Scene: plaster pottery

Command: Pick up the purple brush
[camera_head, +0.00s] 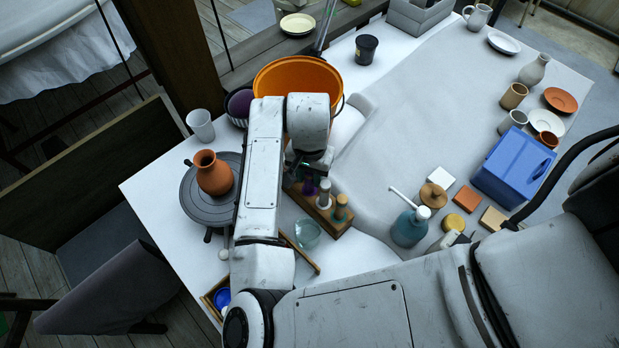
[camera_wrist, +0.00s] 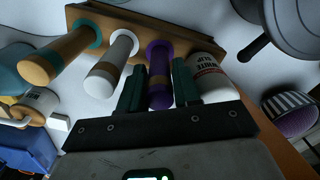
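The purple brush (camera_wrist: 160,72) stands among other brushes in a wooden holder (camera_wrist: 120,22) in the wrist view. My gripper (camera_wrist: 160,80) has one dark green finger on each side of its handle, with no clear gap, and looks closed on it. The brush still sits at the holder. In the head view, a bit of the purple brush (camera_head: 309,186) shows below my gripper (camera_head: 312,172); my arm hides much of the rest.
White (camera_wrist: 108,68) and tan-and-teal brushes (camera_wrist: 55,58) stand left of the purple one; a white labelled jar (camera_wrist: 212,78) is close on the right. An orange bucket (camera_head: 300,72), terracotta vase (camera_head: 213,172), glass bowl (camera_head: 307,233) and teal pump bottle (camera_head: 409,228) surround the holder.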

